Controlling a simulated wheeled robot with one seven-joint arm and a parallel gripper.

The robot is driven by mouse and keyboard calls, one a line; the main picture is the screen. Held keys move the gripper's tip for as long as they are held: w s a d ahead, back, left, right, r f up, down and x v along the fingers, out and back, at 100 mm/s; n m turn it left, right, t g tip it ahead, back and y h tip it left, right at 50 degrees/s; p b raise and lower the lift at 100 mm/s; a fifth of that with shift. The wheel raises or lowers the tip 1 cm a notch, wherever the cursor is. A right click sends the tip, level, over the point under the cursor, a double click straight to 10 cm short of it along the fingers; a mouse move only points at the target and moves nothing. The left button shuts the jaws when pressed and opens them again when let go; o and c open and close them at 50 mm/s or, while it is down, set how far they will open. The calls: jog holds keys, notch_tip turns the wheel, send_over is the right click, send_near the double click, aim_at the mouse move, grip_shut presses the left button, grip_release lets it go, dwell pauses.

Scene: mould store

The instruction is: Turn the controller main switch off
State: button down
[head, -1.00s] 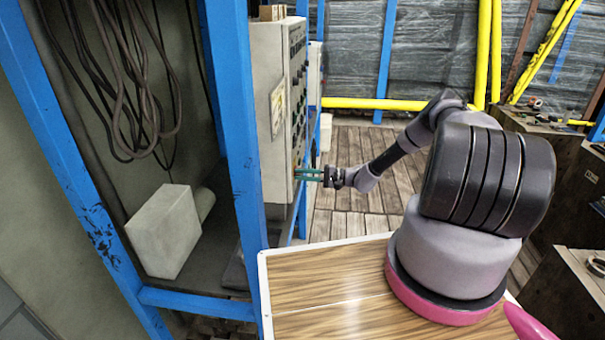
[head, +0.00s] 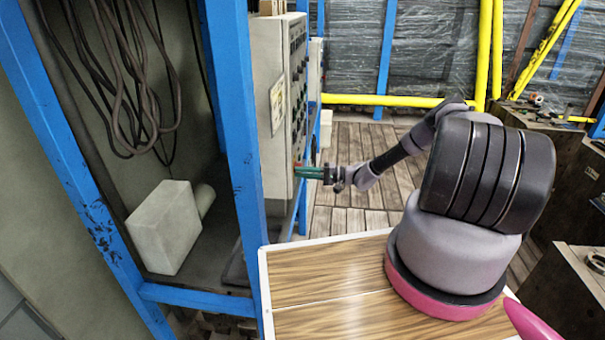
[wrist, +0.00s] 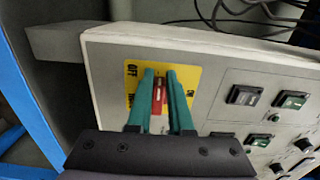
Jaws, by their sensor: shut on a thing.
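The controller (head: 272,110) is a pale upright cabinet whose switch panel faces right in the head view. In the wrist view its panel (wrist: 222,62) fills the middle and right. The main switch (wrist: 158,92) is a red handle on a yellow plate (wrist: 189,76) marked OFF and ON. My gripper (wrist: 159,78) has green fingers, one on each side of the red handle, shut on it. In the head view my gripper (head: 300,171) reaches the panel's lower front edge. The fingers hide part of the plate.
Black and green rocker switches (wrist: 290,100) sit on the panel close to my fingers. A blue frame post (head: 235,130) stands left of the cabinet. Dark cables (wrist: 270,12) lie behind it. Bare plank floor (head: 345,200) shows beneath my arm.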

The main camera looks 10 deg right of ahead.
jog(key=c, duration=0.8)
grip_release()
jog(key=shift+w+d, duration=0.25)
jog(key=shift+w, duration=0.25)
jog(key=shift+s+a, duration=0.1)
jog(key=shift+s, duration=0.05)
jog(key=v, duration=1)
jog(key=shift+s+d, duration=0.1)
jog(key=shift+d, duration=0.3)
jog(key=shift+r, duration=0.1)
